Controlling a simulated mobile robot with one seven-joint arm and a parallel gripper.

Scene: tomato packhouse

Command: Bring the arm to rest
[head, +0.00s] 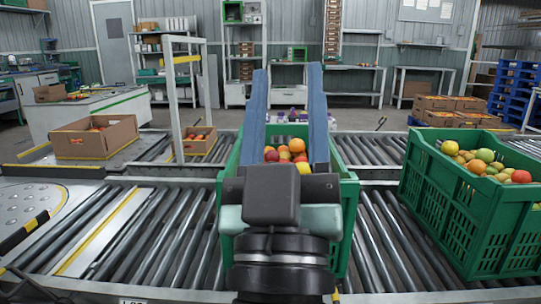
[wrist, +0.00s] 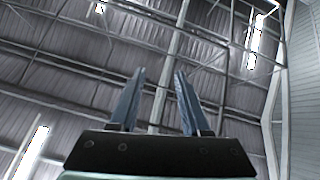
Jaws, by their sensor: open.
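My gripper (head: 288,72) stands in the middle of the head view with its two long blue fingers apart and nothing between them. Its base hides part of a green crate behind it. In the wrist view the gripper (wrist: 159,73) shows two separated fingers against the ceiling, so it points upward. No object touches the fingers in that view.
The green crate (head: 347,215) behind my gripper holds red, orange and yellow tomatoes. A larger green crate (head: 450,203) with mixed tomatoes stands at the right on the roller conveyor (head: 130,240). A cardboard box (head: 95,140) sits at the left. The left front rollers are clear.

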